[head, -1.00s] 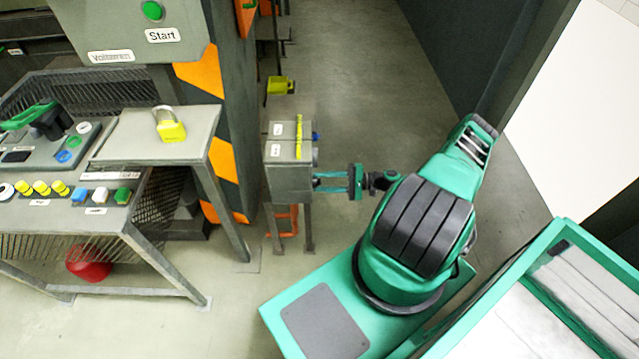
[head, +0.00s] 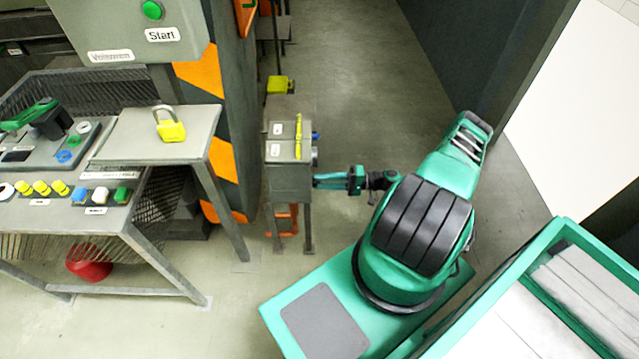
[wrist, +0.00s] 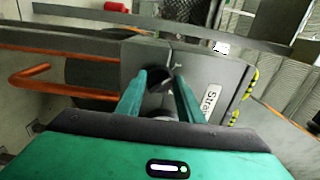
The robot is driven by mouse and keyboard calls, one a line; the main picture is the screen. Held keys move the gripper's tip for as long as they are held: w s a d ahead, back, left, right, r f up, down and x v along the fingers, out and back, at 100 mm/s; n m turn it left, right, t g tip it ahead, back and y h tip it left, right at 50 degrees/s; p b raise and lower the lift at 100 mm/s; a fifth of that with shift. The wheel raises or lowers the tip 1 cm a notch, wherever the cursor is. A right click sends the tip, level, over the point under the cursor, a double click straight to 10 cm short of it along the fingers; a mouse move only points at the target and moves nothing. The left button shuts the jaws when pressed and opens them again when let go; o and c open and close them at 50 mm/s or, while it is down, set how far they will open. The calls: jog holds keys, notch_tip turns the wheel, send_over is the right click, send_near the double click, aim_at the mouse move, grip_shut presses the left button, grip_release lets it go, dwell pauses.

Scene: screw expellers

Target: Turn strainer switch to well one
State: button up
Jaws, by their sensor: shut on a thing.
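The strainer switch is a dark knob (wrist: 156,77) on the face of a grey box (wrist: 190,62). A partly hidden label beginning "Stra" (wrist: 211,102) is beside it. My gripper (wrist: 160,78) is shut on the knob, one teal finger on each side. The fingers and the housing hide much of the knob, so its pointing direction cannot be read. In the head view the box (head: 290,183) stands on legs at the middle, and my gripper (head: 316,180) reaches its right side from the right.
A yellow-marked strip (head: 299,135) runs along the box top. Orange pipes (wrist: 65,74) run beside the box in the wrist view. A table (head: 190,150) with a yellow padlock (head: 170,125) stands to the left. Open floor (head: 345,80) lies behind the box.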

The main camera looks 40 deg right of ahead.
jog(key=shift+d+f, duration=0.1)
dwell(0.3)
jog(key=o, duration=1)
jog(key=shift+s, duration=0.1)
jog(key=v, duration=1)
jog(key=shift+s+d, duration=0.2)
jog(key=shift+d, duration=0.1)
